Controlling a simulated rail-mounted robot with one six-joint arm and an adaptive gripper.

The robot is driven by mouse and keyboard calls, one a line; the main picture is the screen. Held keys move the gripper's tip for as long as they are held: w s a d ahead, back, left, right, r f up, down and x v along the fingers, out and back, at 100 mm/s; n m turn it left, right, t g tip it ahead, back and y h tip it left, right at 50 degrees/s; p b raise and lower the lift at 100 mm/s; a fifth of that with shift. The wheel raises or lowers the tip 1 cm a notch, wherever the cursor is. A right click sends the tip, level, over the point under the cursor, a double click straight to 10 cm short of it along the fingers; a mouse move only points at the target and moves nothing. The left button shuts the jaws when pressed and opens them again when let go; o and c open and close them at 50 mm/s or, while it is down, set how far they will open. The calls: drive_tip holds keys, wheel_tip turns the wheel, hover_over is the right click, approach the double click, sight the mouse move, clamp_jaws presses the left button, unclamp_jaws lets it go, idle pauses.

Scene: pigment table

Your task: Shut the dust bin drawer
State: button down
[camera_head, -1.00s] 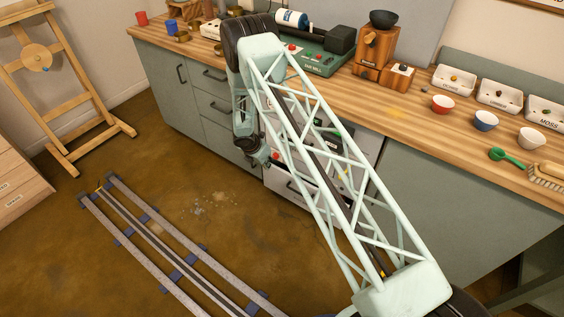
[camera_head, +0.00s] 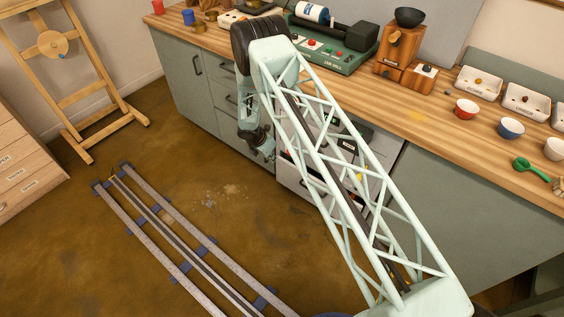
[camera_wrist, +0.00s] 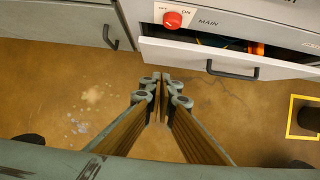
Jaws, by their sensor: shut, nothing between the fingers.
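The dust bin drawer (camera_wrist: 225,62) is pale, with a dark bar handle (camera_wrist: 232,70). In the wrist view it stands partly open below a panel marked MAIN, and orange and blue things show inside it. My gripper (camera_wrist: 158,78) is shut and empty. It is in front of the cabinet, to the left of the handle and apart from it in the picture; its exact distance from the drawer front is hard to tell. In the head view my gripper (camera_head: 270,156) is beside the cabinet front, and my arm hides much of the drawer area.
A red knob (camera_wrist: 172,19) sits on the panel above the drawer. A grey cabinet door (camera_wrist: 65,22) is to the left. The worktop (camera_head: 420,125) above carries a green mill (camera_head: 325,52), bowls and trays. Open floor (camera_head: 215,205) lies in front, with rails (camera_head: 180,235).

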sight(285, 160)
drive_tip(key=shift+f, duration=0.1)
drive_tip(key=w+d+f+b, duration=0.2)
drive_tip(key=w+d+f, duration=0.3)
drive_tip(key=f, duration=0.4)
drive_tip(key=shift+w+d+b, duration=0.15)
drive_tip(key=shift+w+b, duration=0.2)
drive_tip(key=shift+b, duration=0.05)
idle(0.4)
drive_tip(key=shift+w, duration=0.1)
drive_tip(key=shift+w+d+f+b, duration=0.1)
drive_tip(key=shift+w+d+b, duration=0.6)
drive_tip(key=shift+w+d, duration=0.25)
drive_tip(key=shift+s+a, duration=0.15)
